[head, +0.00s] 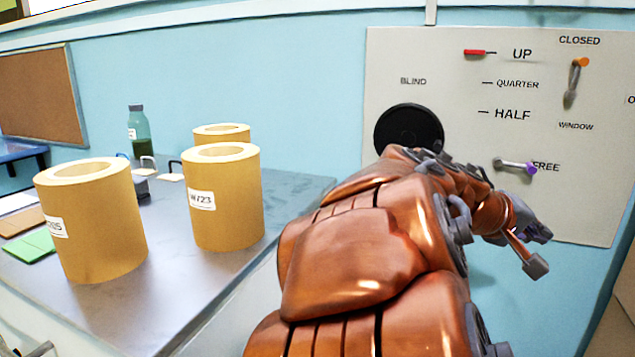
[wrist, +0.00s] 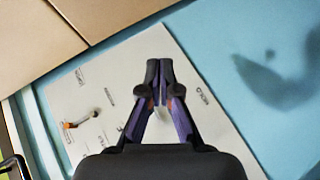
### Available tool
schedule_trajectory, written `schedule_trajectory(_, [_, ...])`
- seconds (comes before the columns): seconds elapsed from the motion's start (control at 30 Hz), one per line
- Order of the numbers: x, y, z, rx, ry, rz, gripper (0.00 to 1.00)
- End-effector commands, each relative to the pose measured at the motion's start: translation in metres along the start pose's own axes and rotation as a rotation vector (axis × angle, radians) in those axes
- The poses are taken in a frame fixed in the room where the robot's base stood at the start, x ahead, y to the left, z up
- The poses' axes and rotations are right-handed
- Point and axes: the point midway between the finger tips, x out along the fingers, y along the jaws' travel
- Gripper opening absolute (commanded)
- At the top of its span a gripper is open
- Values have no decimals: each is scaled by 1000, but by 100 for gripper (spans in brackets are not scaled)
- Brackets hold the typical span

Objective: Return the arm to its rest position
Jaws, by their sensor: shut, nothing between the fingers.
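My copper-coloured arm reaches forward across the right half of the head view, in front of a white wall panel (head: 420,60). My gripper (head: 543,234) is at the arm's far end, by the panel's lower right part, partly hidden by the wrist. In the wrist view my gripper (wrist: 160,66) has its dark fingertips together, with nothing between them. The panel (wrist: 215,130) lies behind the fingers there, tilted in the picture. Whether the gripper touches the panel cannot be told.
The panel carries a black disc (head: 408,129), a red marker (head: 474,52), an orange-tipped lever (head: 575,82) and a purple-tipped lever (head: 516,166). Left, a grey table (head: 172,285) bears kraft rolls (head: 90,225) (head: 222,205) (head: 221,133) and a green bottle (head: 139,130).

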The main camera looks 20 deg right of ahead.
Motion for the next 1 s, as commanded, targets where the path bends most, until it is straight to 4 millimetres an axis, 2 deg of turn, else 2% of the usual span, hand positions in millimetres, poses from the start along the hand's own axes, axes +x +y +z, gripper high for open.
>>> schedule_trajectory(0.03, [-15, 1, 1, 3, -5, -66, 0])
schedule_trajectory(0.07, [-21, -5, 4, 3, -11, -104, 0])
schedule_trajectory(0.17, [-41, -28, 16, -6, -31, -235, 0])
schedule_trajectory(0.37, [-98, -71, 43, -64, -75, -498, 0])
schedule_trajectory(0.6, [-186, -110, 91, -213, -135, -801, 0])
schedule_trajectory(0.8, [-259, -122, 140, -376, -189, -1009, 0])
schedule_trajectory(0.9, [-283, -123, 161, -439, -212, -1073, 0])
schedule_trajectory(1.0, [-297, -123, 173, -479, -223, -1112, 0])
